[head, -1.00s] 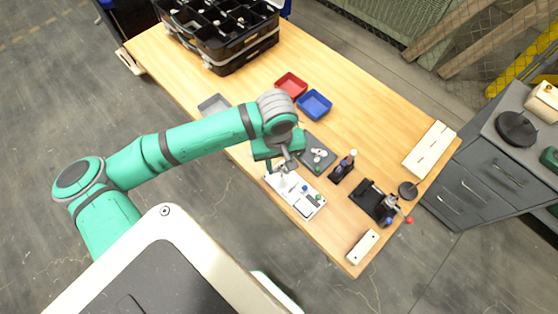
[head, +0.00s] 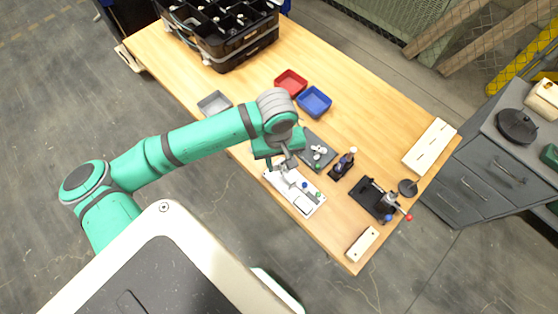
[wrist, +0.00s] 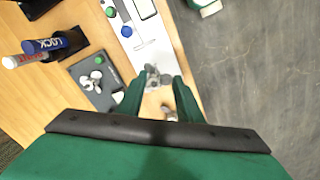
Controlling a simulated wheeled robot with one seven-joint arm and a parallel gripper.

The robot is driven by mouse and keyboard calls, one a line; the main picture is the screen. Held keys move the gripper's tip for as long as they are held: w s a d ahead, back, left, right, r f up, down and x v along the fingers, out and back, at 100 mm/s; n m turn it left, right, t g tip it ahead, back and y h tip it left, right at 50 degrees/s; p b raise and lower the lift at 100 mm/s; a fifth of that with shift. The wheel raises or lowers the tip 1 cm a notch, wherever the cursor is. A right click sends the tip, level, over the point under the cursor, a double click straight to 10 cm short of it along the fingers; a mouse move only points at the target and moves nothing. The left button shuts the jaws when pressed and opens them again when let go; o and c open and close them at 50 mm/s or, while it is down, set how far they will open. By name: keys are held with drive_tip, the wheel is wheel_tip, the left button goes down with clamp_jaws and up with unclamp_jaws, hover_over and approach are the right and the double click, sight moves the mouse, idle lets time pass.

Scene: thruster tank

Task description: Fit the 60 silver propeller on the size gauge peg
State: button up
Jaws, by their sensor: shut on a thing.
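My gripper (wrist: 160,80) is over the near end of a white board, its two green fingers pointing at it. A small silver propeller (wrist: 153,77) shows at the fingertips, and the gripper is shut on it. Its size mark cannot be read. The white board (wrist: 150,45) carries a screen-like panel and a blue and a green round piece; in the head view the board (head: 300,203) lies at the table's near edge. I cannot make out the gauge peg clearly. A second small grey part (wrist: 168,112) shows between the fingers, partly hidden by my gripper.
A dark grey plate (head: 327,145) with light propeller-like pieces lies beside the board. A pen holder (head: 338,172), a black fixture (head: 370,200), red (head: 291,81), blue (head: 314,101) and grey (head: 213,102) trays stand around. The table's near edge is close.

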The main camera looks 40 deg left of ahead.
sight(280, 169)
drive_tip(key=shift+w+f, duration=0.1)
idle(0.5)
drive_tip(key=shift+s+f, duration=0.1)
drive_tip(key=shift+s, duration=0.1)
drive_tip(key=shift+d+f, duration=0.1)
drive_tip(key=shift+f, duration=0.35)
drive_tip(key=shift+f, duration=0.1)
drive_tip(key=shift+w+f, duration=0.1)
drive_tip(key=shift+f, duration=0.6)
idle(0.4)
drive_tip(key=shift+f, duration=0.7)
drive_tip(key=shift+f, duration=0.35)
idle(0.4)
